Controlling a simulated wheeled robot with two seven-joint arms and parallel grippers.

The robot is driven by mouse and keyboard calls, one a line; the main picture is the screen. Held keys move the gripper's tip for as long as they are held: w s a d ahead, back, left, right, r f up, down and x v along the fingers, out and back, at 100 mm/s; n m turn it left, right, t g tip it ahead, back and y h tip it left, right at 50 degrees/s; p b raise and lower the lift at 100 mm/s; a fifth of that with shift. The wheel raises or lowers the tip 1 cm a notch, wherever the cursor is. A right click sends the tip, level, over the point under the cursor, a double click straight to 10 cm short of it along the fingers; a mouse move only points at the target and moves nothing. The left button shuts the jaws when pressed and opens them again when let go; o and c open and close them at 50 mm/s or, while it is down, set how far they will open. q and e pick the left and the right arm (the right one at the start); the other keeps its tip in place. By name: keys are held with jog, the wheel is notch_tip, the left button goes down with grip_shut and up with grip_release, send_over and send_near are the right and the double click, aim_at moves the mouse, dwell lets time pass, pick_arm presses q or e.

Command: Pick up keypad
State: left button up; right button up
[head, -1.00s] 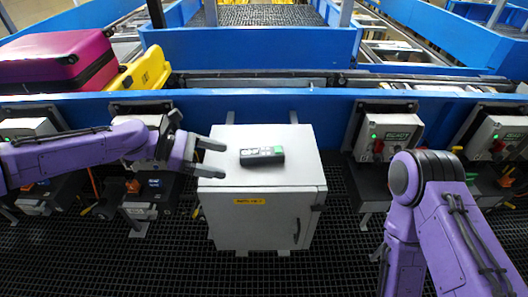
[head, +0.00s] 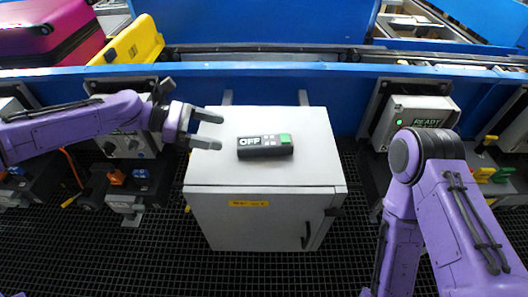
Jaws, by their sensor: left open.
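The keypad (head: 264,151) is a small dark box with a white "OFF" label, pale buttons and a green end. It lies flat on top of the light grey cabinet (head: 225,172). My left gripper (head: 217,131) is open and empty over the left part of the cabinet top, to the left of the keypad and apart from it. Its two fingers point right, toward the keypad. My right arm stands at the right of the view, and its gripper does not show.
A blue conveyor side wall (head: 290,90) runs behind the cabinet. A pink suitcase (head: 45,35) lies in a yellow tray (head: 130,45) at the back left. A control box (head: 415,118) reading "READY" hangs on the right. Dark grating (head: 265,270) covers the floor.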

aim_at(249, 141)
pick_arm(q)
jog(key=shift+d+f+b, duration=0.1)
jog(key=shift+f+b, duration=0.2)
jog(key=shift+f, duration=0.5)
jog(key=p+x, duration=0.1)
jog(key=x, duration=0.4)
jog(key=p+x, duration=0.1)
jog(key=x, duration=0.4)
jog(key=shift+w+p, duration=0.25)
jog(key=shift+p, duration=0.15)
jog(key=shift+d+f, duration=0.15)
jog(key=shift+d, duration=0.05)
jog(key=shift+a, duration=0.1)
jog(key=c, duration=1.2)
pick_arm(e)
jog(key=shift+d+r, duration=0.1)
jog(key=shift+r, duration=0.55)
